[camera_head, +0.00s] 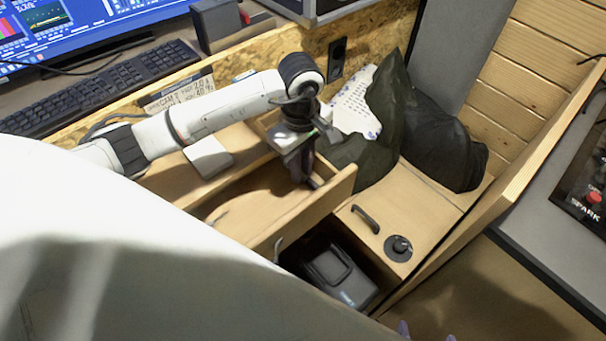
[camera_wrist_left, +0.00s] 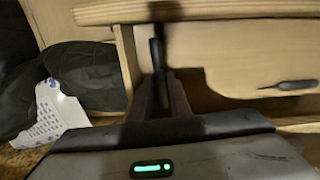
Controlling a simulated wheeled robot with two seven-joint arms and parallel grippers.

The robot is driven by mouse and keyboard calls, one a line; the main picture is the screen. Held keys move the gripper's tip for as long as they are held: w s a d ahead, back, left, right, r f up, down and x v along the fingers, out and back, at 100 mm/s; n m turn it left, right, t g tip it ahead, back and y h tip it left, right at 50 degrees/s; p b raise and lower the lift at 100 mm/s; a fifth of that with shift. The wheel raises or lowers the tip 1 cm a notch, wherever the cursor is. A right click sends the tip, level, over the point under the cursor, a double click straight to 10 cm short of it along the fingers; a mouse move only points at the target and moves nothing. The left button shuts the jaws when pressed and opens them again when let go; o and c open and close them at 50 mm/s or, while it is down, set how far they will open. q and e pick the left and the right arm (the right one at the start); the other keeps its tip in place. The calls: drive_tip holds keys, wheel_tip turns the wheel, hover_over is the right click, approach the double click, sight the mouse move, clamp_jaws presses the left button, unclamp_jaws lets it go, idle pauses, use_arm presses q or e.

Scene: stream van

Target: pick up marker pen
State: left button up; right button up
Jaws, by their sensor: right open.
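My left gripper (camera_head: 306,178) points down into the open wooden drawer (camera_head: 318,205), close to its right end. In the left wrist view, the fingers (camera_wrist_left: 163,95) are close together on a slim dark upright stick, which looks like the marker pen (camera_wrist_left: 157,54). The pen's lower part is hidden between the fingers, and it is hard to make out in the head view. Two pale purple tips of my right gripper (camera_head: 427,333) show at the bottom edge of the head view, apart and empty.
A thin dark tool (camera_wrist_left: 290,85) lies in the drawer. A dark green bag (camera_head: 410,120) with a white card (camera_head: 354,105) stands right of the drawer. A black case (camera_head: 335,270) sits in the compartment below. A keyboard (camera_head: 100,88) is at the back left.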

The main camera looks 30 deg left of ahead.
use_arm(q)
clamp_jaws()
